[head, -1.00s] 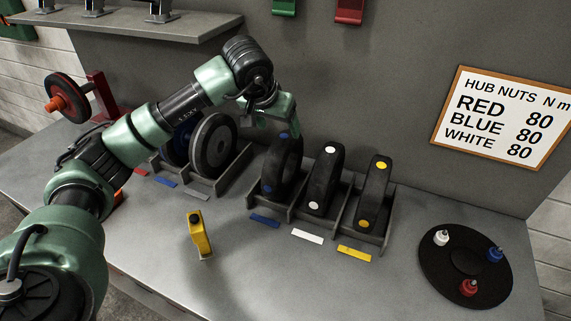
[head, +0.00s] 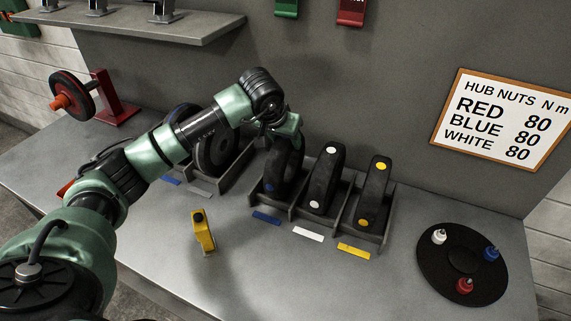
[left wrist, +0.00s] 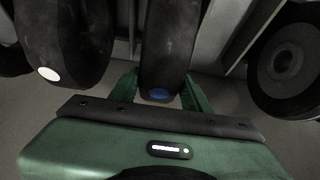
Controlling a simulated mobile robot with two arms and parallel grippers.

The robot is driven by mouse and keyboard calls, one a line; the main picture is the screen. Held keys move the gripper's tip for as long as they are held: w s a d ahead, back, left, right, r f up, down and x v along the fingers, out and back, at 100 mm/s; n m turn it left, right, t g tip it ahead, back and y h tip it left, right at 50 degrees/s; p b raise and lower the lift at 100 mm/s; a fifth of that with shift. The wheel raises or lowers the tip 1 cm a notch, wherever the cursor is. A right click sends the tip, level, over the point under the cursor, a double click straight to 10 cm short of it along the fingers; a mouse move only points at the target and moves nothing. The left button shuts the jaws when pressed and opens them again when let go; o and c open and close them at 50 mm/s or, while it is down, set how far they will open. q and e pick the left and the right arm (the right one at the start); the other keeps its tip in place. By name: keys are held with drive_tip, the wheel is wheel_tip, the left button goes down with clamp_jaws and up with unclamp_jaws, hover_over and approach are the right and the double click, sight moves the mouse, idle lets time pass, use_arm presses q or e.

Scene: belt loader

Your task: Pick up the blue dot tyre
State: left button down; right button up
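The blue dot tyre (head: 281,178) stands upright in the left slot of the three-slot tyre rack (head: 333,223), behind a blue label. Its lower blue dot shows in the head view. In the left wrist view, the tyre (left wrist: 163,50) shows a blue dot between my gripper's green fingers. My left gripper (head: 284,140) is at the top of this tyre, with its fingers open on either side. The fingers hide the tyre's top, and firm contact cannot be made out. My right gripper is not in view.
The white dot tyre (head: 325,180) and yellow dot tyre (head: 373,190) stand close by on the right. A grey wheel (head: 216,147) is racked on the left. A yellow tool (head: 202,232) stands in front; a black nut tray (head: 430,277) lies at right.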

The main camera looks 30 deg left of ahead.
use_arm(q)
drive_tip(key=shift+r, duration=0.25)
